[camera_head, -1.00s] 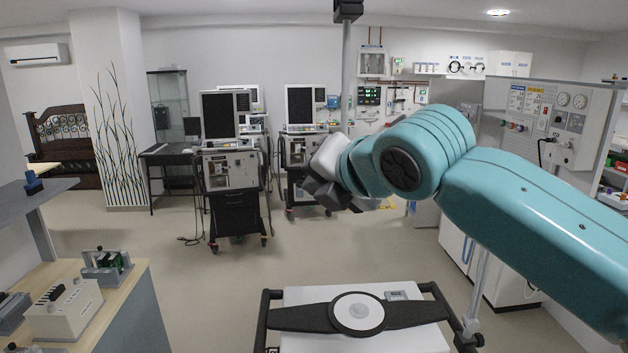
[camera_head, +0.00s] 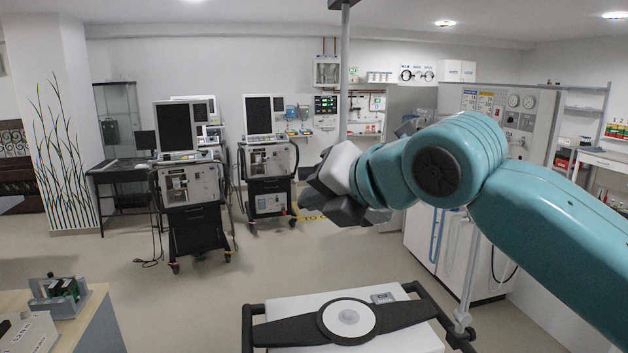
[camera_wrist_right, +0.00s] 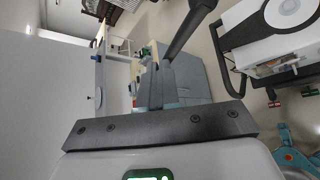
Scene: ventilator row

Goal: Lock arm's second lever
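No lever that I can make out shows in either view. My right gripper (camera_head: 318,200) is in the middle of the head view, in front of the ventilators' floor area, with its dark fingers pointing left. In the right wrist view the fingers (camera_wrist_right: 158,82) stand together at the middle of the dark mounting bar, with nothing seen between them. A grey vertical pole (camera_head: 344,75) hangs behind the right gripper in the head view; its lower part is hidden by my arm. My left gripper is not in view.
Two ventilators on wheeled carts, a nearer one (camera_head: 187,185) and a farther one (camera_head: 268,178), stand at the back left. A white-topped cart (camera_head: 290,306) with black rails is close in front. A wooden bench (camera_head: 95,330) is at lower left. The floor between is clear.

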